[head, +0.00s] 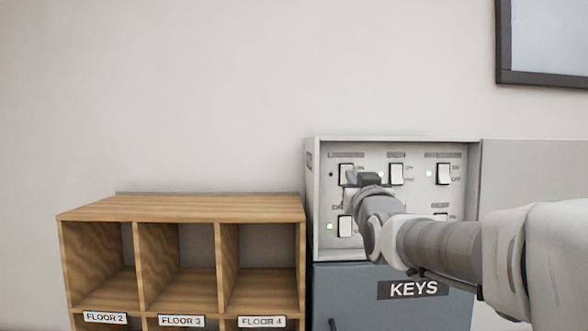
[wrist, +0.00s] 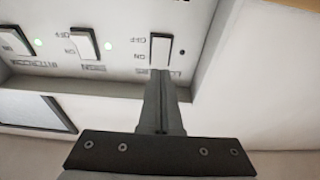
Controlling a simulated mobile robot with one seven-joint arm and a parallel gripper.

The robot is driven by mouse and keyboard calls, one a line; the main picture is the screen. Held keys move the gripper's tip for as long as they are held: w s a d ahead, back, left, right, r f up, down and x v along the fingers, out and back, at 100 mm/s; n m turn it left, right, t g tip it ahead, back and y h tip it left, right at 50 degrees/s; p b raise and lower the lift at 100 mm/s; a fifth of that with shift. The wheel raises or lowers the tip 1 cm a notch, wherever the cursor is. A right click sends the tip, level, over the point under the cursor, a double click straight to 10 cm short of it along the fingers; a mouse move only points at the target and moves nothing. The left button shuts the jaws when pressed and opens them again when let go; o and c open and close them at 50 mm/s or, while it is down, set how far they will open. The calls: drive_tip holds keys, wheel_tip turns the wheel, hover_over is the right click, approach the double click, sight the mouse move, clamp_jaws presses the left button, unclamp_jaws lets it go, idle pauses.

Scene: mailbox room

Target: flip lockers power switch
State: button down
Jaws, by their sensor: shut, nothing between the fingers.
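A pale switch panel (head: 370,158) on the wall unit carries several white rocker switches with ON and OFF marks. The top-left switch (head: 346,172) has a dark indicator beside it. My gripper (head: 354,182) is shut and empty in front of this switch, covering its lower part in the head view. In the wrist view, which is upside down, my fingertips (wrist: 161,74) are at the ON end of that switch (wrist: 160,48). I cannot tell whether they touch it. The fingers hide part of its label, which seems to begin with L.
The top-middle switch (head: 396,173) and top-right switch (head: 443,174) have green lights, as does the lower-left switch (head: 345,226). A blue KEYS cabinet (head: 350,300) sits below. Wooden pigeonholes (head: 180,208) stand at left. A dark-framed panel (head: 545,78) hangs upper right.

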sight(347, 168)
drive_tip(key=shift+p+x, duration=0.3)
drive_tip(key=shift+x, duration=1.35)
drive_tip(key=shift+w+r+g+p, duration=0.25)
drive_tip(key=shift+r+p, duration=0.2)
drive_tip(key=shift+p, duration=0.35)
drive_tip(key=shift+f, duration=0.3)
drive_tip(key=shift+s+b, duration=0.1)
drive_tip(key=shift+b, duration=0.2)
